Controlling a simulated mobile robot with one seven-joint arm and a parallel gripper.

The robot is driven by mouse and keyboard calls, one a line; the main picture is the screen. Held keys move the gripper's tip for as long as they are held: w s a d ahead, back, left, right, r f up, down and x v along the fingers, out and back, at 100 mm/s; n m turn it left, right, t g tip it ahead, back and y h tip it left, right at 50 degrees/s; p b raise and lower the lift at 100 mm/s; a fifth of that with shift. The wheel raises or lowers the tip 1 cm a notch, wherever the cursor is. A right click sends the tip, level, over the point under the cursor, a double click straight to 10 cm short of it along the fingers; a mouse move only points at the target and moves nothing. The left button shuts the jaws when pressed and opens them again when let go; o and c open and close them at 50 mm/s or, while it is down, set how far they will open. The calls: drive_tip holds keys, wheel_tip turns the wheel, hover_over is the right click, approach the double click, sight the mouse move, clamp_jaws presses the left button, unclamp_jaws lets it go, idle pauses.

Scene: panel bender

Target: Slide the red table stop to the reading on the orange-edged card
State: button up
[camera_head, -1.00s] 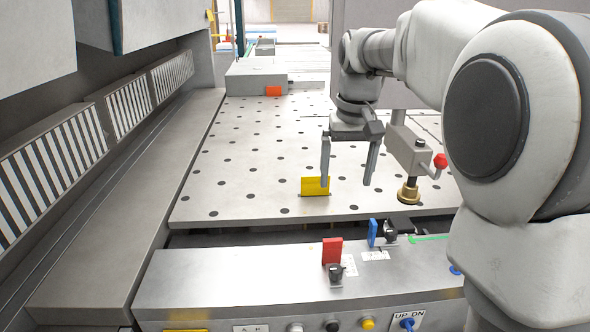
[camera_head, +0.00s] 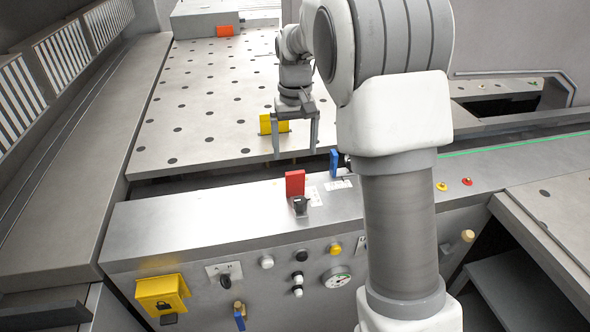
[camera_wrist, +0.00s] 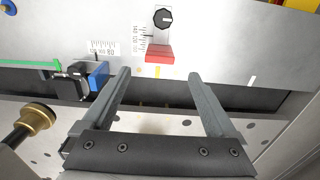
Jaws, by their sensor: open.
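The red table stop (camera_head: 295,183) stands upright on the grey front ledge, with a dark knob in front of it. It also shows in the wrist view (camera_wrist: 158,53), beside a printed scale (camera_wrist: 139,38) whose figures are small. My gripper (camera_head: 295,153) is open and empty, just behind the red stop near the table's front edge. In the wrist view its fingers (camera_wrist: 158,73) straddle the line to the red stop without visibly touching it. I cannot make out an orange-edged card in either view.
A blue stop (camera_head: 334,162) stands just right of the red one, with its own scale (camera_wrist: 104,47). A yellow plate (camera_head: 266,124) stands on the perforated table (camera_head: 190,110) behind my gripper. A dark gap separates table and ledge. The ledge's left part is clear.

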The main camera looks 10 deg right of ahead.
sight(295, 172)
wheel_tip(295, 172, down, 7)
drive_tip(key=shift+r, duration=0.1)
idle(0.3)
clamp_jaws()
idle(0.4)
